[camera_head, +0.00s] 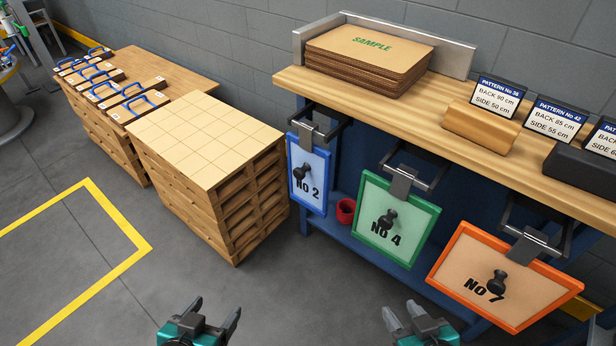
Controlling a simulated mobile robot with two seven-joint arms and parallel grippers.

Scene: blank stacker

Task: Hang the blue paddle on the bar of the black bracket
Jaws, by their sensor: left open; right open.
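The blue paddle (309,168) is a blue-framed board marked NO 2 with a black knob. It hangs upright below the bench edge by a grey metal hook, which appears to rest on the bar of the leftmost black bracket (340,122). The exact contact is too small to tell. My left gripper (214,311) is open and empty at the bottom of the view, below and left of the paddle. My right gripper (402,313) is open and empty at the bottom, below the green paddle (415,250). Neither gripper touches a paddle.
An orange paddle (540,298) and the green one hang from similar brackets to the right. The wooden bench (460,150) carries a cardboard stack (372,62) and sign cards. A red cup (345,211) stands on the lower shelf. A pallet stack (205,140) stands left; the floor before it is clear.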

